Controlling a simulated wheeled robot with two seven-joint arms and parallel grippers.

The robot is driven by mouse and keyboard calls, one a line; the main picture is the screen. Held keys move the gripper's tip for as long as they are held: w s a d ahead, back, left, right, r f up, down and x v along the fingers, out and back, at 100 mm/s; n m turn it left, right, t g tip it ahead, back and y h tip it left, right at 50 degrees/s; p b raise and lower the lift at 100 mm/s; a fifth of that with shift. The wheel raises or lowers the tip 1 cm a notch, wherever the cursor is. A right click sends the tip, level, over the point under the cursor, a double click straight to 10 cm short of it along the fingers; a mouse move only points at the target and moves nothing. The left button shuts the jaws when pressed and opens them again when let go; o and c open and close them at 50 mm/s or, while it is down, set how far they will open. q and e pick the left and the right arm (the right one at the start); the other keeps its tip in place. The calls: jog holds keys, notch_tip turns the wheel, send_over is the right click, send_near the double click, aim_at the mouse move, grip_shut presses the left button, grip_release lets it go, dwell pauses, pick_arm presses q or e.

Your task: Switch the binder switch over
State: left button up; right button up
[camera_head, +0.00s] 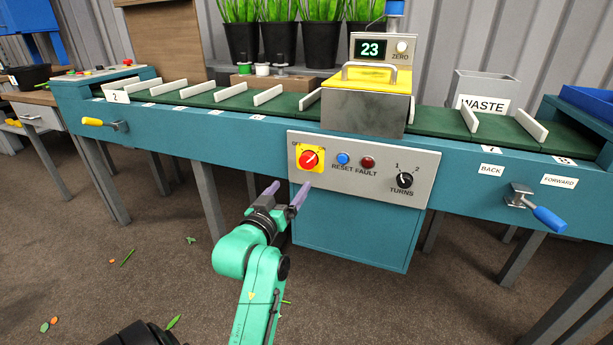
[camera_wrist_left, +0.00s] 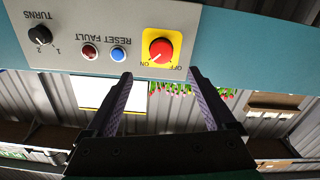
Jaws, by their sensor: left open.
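The binder switch looks to be the red rotary knob (camera_head: 309,160) on a yellow plate, with ON and OFF lettering, at the left of the grey control panel (camera_head: 428,164). The red knob (camera_wrist_left: 161,51) also shows in the left wrist view, which sees the panel upside down. I cannot tell for sure which way it is turned. My left gripper (camera_head: 288,189) is open and empty, in front of the panel and a little below the knob. In the left wrist view its fingertips (camera_wrist_left: 160,74) are spread on either side of the knob's line, apart from it. My right gripper is not in view.
Beside the knob are a blue reset button (camera_head: 343,158), a red fault light (camera_head: 368,162) and a black turns dial (camera_head: 404,180). A blue-handled lever (camera_head: 540,213) sticks out at right, a yellow-handled one (camera_head: 100,122) at left. The space before the panel is clear.

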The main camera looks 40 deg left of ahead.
aim_at(306, 164)
pick_arm(q)
jog(key=b+x, duration=0.2)
jog(key=x, duration=1)
jog(key=shift+a, duration=0.2)
jog(key=c, duration=1.4)
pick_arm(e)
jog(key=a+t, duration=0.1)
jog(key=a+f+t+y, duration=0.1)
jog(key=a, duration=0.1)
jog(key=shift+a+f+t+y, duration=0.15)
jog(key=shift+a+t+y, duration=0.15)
